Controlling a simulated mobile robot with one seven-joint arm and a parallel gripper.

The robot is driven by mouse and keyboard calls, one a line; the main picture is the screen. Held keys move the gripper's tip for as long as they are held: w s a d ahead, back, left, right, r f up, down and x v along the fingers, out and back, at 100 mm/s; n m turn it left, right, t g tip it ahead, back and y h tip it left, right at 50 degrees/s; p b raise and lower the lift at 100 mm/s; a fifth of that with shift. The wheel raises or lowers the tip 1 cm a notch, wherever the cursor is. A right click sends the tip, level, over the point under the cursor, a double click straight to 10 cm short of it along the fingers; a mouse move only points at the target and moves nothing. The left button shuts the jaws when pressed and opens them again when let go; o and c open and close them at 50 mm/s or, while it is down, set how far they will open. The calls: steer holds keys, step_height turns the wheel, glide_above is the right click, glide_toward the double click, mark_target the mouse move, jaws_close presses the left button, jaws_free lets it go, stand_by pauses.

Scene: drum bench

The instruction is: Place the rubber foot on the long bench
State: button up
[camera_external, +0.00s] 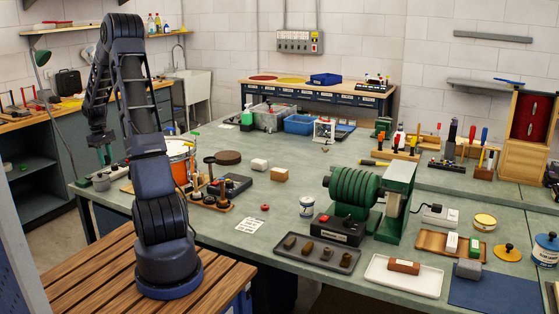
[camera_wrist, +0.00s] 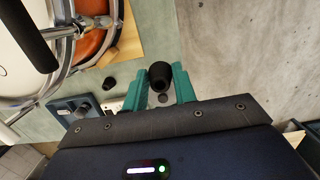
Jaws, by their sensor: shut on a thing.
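My gripper (camera_wrist: 166,86) has green fingers and is shut on a black rubber foot (camera_wrist: 161,74), a short dark cylinder between the fingertips. In the external view my gripper (camera_external: 104,156) points down at the left end of the long green-topped bench (camera_external: 320,160); the foot is too small to make out there. In the wrist view the bench top (camera_wrist: 153,22) ends just right of the foot, with grey floor beyond. Whether the foot touches the bench is unclear. Another small black piece (camera_wrist: 109,83) stands on the bench left of my gripper.
An orange and white drum (camera_external: 180,152) with metal fittings stands close to my gripper. A blue-grey box (camera_wrist: 78,108) sits at lower left in the wrist view. A green roller machine (camera_external: 375,195) and trays fill the bench's right part. Bare bench lies mid-left.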

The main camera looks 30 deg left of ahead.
mark_target(114, 195)
step_height(114, 195, down, 14)
steer(key=shift+f, duration=0.15)
stand_by(0.4)
steer(key=shift+f, duration=0.1)
steer(key=o, duration=0.9)
steer(key=shift+o, duration=0.2)
steer(key=r, duration=0.4)
steer(key=a+r, duration=0.1)
steer(key=r, duration=0.7)
steer(key=shift+a, duration=0.2)
steer(key=shift+r, duration=0.1)
